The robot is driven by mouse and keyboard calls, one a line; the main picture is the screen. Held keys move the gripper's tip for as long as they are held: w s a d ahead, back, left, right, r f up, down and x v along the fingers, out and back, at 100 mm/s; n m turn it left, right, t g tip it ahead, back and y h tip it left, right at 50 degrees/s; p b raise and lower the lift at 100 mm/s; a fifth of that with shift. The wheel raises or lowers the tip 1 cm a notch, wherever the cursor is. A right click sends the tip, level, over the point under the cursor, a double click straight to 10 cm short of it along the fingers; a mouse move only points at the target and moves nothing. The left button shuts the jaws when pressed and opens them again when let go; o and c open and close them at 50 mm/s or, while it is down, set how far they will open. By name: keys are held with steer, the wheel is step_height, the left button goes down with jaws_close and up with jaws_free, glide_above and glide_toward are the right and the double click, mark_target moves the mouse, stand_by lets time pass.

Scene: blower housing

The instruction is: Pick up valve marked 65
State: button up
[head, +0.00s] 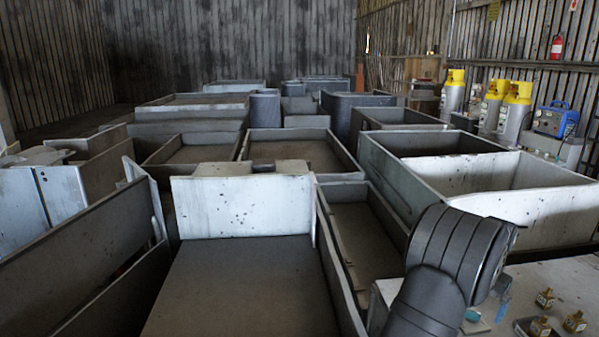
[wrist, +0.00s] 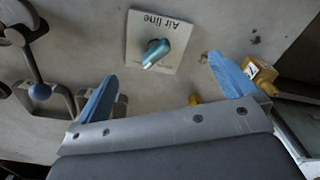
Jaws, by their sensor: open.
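Several brass valves stand on the pale bench top at the lower right of the head view: one at the back (head: 545,298), one in front (head: 540,327) and one to the right (head: 575,322). Their marks are too small to read there. In the wrist view a brass valve (wrist: 265,70) with a white tag lies just right of my right finger; I cannot read the tag surely. I cannot tell which valve is 65. My gripper (wrist: 163,88) is open, with blue fingers spread wide and nothing between them.
A card marked "Air line" (wrist: 136,28) with a teal fitting (wrist: 155,53) on it lies ahead of my fingers. A lever with a blue knob (wrist: 39,92) is at the left. Large open metal bins (head: 540,196) fill the room behind the bench.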

steer(key=shift+c, duration=0.2)
steer(key=c, duration=0.8)
steer(key=shift+c, duration=0.2)
steer(key=d+r+m+h, duration=0.1)
steer(key=d+r+h, duration=0.1)
steer(key=d+r, duration=0.7)
steer(key=m+h, duration=0.2)
glide_toward(549, 290)
steer(key=shift+t, duration=0.4)
steer(key=x, duration=0.4)
steer(key=s+x, duration=0.1)
steer(key=x, duration=0.1)
steer(key=shift+d+f, duration=0.15)
steer(key=shift+f, duration=0.1)
steer(key=shift+x, duration=2.75)
